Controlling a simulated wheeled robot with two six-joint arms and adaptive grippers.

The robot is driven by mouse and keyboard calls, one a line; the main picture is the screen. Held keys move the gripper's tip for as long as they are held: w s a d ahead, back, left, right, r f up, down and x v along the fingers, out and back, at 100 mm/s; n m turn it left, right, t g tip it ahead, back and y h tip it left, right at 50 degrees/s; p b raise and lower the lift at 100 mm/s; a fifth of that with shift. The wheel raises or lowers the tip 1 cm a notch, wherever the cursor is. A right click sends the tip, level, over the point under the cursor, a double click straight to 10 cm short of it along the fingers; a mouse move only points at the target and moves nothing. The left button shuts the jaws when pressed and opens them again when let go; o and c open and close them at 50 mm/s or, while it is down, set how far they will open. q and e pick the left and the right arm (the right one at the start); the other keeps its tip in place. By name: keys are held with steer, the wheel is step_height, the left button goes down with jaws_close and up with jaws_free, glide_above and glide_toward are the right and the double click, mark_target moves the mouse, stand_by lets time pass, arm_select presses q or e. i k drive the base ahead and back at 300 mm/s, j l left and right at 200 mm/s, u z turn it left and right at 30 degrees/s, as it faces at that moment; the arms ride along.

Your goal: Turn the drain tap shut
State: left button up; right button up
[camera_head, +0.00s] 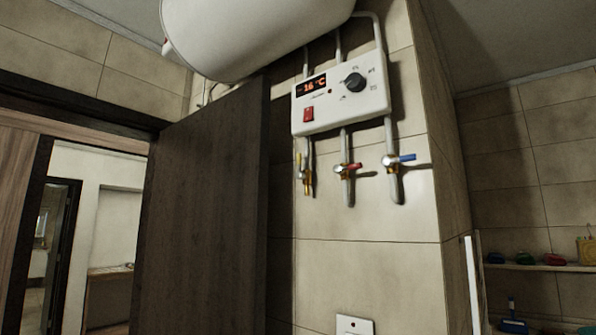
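Three small taps sit on the pipes below a white heater control box (341,95) on the tiled wall. The left tap (304,173) has a yellow handle that stands about upright and a brass spout pointing down. The middle tap (346,170) has a red handle sticking out to the right. The right tap (393,163) has a blue handle sticking out to the right. No label tells which is the drain tap; the left one has the open spout. Neither of my grippers is in view.
A white boiler tank (255,35) hangs above the box. A dark door (200,215) stands open close to the left of the taps. A wall socket plate (354,325) is below. A shelf (540,267) with small items is at the right.

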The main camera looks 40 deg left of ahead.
mark_target(299, 175)
steer(key=k+j+u, duration=0.15)
steer(key=j+u, duration=0.25)
steer(key=j, duration=0.4)
steer(key=j+u, duration=0.4)
steer(key=j, duration=0.4)
